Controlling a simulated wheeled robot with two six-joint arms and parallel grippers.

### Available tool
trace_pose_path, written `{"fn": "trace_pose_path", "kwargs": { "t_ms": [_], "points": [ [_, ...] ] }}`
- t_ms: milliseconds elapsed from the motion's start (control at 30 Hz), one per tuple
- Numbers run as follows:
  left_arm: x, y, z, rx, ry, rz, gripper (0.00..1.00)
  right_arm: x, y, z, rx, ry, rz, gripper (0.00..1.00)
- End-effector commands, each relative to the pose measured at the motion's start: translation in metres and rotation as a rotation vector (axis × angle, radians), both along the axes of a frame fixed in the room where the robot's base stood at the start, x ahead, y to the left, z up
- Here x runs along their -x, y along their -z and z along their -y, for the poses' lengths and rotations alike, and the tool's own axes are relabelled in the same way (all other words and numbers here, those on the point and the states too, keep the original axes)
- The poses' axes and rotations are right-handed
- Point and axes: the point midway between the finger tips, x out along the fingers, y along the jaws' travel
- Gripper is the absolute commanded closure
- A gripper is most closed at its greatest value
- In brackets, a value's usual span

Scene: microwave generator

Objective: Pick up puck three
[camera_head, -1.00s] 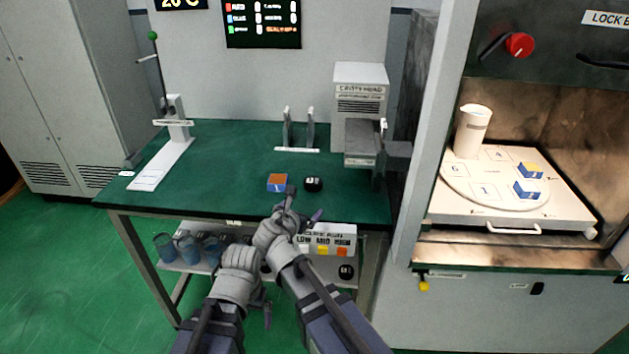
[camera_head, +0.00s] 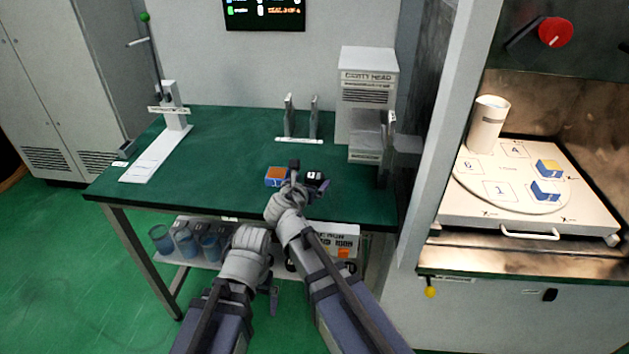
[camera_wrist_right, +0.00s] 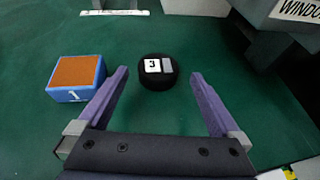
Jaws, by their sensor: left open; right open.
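Puck three is a short black cylinder with a white "3" label, standing on the green bench in the right wrist view (camera_wrist_right: 157,72). In the head view the puck (camera_head: 316,178) is partly hidden by my right gripper. My right gripper (camera_wrist_right: 158,74) is open, with its purple fingertips apart on either side of the puck's near part. No contact with it shows. In the head view my right gripper (camera_head: 308,175) is low over the bench's front part. My left gripper (camera_head: 271,285) hangs empty in front of the bench, below its top.
A blue block with an orange top, marked 1 (camera_wrist_right: 76,78), stands just left of the right gripper. Behind are a two-post stand (camera_head: 300,120) and a grey "cavity head" unit (camera_head: 366,95). A turntable (camera_head: 510,180) holding blocks and a white cup is at right. The bench's middle left is clear.

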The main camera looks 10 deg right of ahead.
Motion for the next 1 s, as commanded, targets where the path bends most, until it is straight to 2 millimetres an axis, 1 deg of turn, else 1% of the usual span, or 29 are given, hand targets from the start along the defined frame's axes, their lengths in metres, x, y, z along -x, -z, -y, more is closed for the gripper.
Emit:
{"fn": "trace_pose_path", "kwargs": {
  "t_ms": [167,267,400,500,600,767,867,1000],
  "points": [
    [0.0,0.002,0.0,0.0,0.0,0.0,0.0,-0.004,0.002,0.001,0.0,0.0,0.0,0.0],
    [0.0,0.005,0.0,0.0,0.0,0.0,0.0,-0.013,0.005,0.005,-0.001,0.001,-0.001,0.0],
    [0.0,0.012,0.0,0.0,0.0,0.0,0.0,-0.032,0.012,0.012,-0.002,0.002,0.0,0.0],
    [0.0,0.018,0.0,0.0,0.0,0.0,0.0,-0.043,0.018,0.018,0.0,0.001,0.0,0.0],
    [0.0,0.018,0.0,0.0,0.0,0.0,0.0,-0.046,0.018,0.021,0.0,0.0,-0.001,0.0],
    [0.0,0.017,0.0,0.0,0.0,0.0,0.0,-0.045,0.017,0.021,0.0,0.0,-0.001,0.0],
    [0.0,0.017,0.0,0.0,0.0,0.0,0.0,-0.045,0.017,0.021,0.0,0.0,-0.001,0.1],
    [0.0,0.017,0.0,0.0,0.0,0.0,0.0,-0.045,0.017,0.02,-0.001,-0.001,-0.001,0.26]
  ]
}}
